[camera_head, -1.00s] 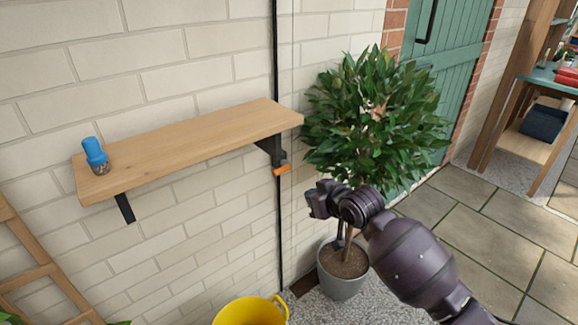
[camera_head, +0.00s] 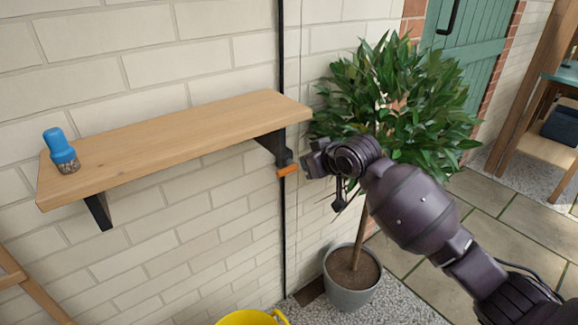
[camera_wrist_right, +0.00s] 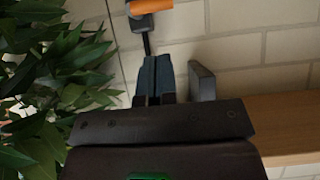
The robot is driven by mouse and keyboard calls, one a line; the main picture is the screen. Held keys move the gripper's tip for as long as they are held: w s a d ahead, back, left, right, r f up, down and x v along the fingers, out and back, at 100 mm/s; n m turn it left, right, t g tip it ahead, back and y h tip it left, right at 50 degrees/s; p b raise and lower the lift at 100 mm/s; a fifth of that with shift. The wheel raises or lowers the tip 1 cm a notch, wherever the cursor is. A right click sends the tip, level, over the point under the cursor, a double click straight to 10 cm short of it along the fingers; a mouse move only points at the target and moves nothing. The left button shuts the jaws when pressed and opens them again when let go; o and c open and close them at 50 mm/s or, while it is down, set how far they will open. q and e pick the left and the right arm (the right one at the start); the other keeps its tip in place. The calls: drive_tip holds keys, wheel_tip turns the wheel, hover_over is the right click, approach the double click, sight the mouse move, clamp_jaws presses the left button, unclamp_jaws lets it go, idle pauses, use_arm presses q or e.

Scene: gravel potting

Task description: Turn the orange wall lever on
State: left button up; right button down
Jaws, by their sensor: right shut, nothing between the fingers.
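The orange lever (camera_head: 288,170) sits on a black fitting on the wall pipe, just below the right end of the shelf. It points roughly sideways with a slight tilt. In the right wrist view the orange lever (camera_wrist_right: 150,6) shows at the top edge, beyond the fingertips. My right gripper (camera_head: 310,163) is close to the right of the lever, with a small gap seeming to separate them. Its fingers (camera_wrist_right: 155,75) are shut together and hold nothing. My left gripper is not in view.
A wooden shelf (camera_head: 180,138) with a blue-topped shaker (camera_head: 61,152) is left of the lever. A potted bush (camera_head: 400,95) stands behind my right arm. A yellow bucket (camera_head: 246,318) is on the floor below. The wall beneath the shelf is clear.

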sight(290, 168)
drive_tip(key=shift+f, duration=0.1)
drive_tip(key=b+x, duration=0.3)
drive_tip(key=x, duration=0.6)
drive_tip(key=shift+f+b, duration=0.2)
drive_tip(key=shift+b, duration=0.1)
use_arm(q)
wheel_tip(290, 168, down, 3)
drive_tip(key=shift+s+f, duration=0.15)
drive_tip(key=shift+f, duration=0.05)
use_arm(e)
drive_tip(key=shift+w+a, duration=0.25)
drive_tip(key=shift+w, duration=0.15)
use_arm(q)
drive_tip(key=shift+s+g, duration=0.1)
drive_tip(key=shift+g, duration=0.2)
